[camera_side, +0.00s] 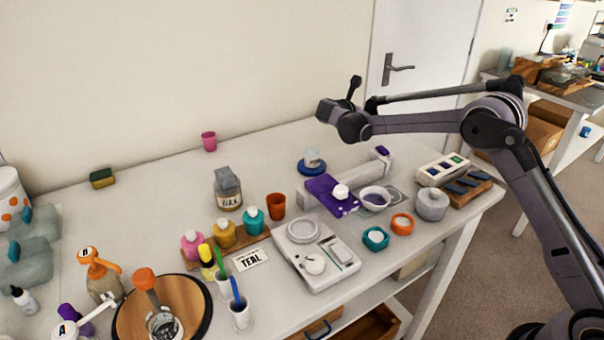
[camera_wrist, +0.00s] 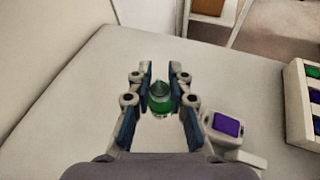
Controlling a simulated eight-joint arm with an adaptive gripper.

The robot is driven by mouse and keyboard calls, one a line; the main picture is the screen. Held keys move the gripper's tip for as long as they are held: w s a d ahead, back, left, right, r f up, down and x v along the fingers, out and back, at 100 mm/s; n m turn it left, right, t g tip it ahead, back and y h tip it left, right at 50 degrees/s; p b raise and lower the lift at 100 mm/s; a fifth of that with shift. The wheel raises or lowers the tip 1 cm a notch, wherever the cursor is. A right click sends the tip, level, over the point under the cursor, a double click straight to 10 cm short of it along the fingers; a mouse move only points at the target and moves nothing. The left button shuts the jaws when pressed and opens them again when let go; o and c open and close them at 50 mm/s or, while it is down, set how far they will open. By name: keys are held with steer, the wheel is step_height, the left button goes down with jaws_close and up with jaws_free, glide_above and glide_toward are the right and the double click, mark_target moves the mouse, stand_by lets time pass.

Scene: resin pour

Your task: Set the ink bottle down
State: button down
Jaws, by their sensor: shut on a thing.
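In the wrist view, my gripper (camera_wrist: 160,97) is shut on the ink bottle (camera_wrist: 159,103), with one blue-padded finger on each side. The bottle shows green with a grey, pointed top. The pale table top (camera_wrist: 80,105) lies beyond it; I cannot tell whether its base touches the table or hangs clear.
A white bar with a purple end (camera_wrist: 228,125) stands right of my gripper. A swatch tray (camera_wrist: 305,100) is farther right. In the side view, a blue-based item (camera_side: 312,164), a purple piece (camera_side: 330,195) and a bowl (camera_side: 375,199) stand nearby. Left of my gripper, the table is bare.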

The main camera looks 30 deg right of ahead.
steer(key=shift+w+a+f, duration=0.25)
steer(key=shift+a+f, duration=0.05)
steer(key=shift+f, duration=0.6)
steer(key=shift+w+a+f, duration=0.25)
steer(key=shift+f, duration=0.65)
steer(key=shift+w+a+f, duration=0.25)
steer(key=shift+a+f, duration=0.05)
steer(key=shift+f, duration=0.6)
steer(key=shift+f, duration=0.15)
steer(key=c, duration=1.3)
jaws_free()
steer(key=shift+o, duration=0.2)
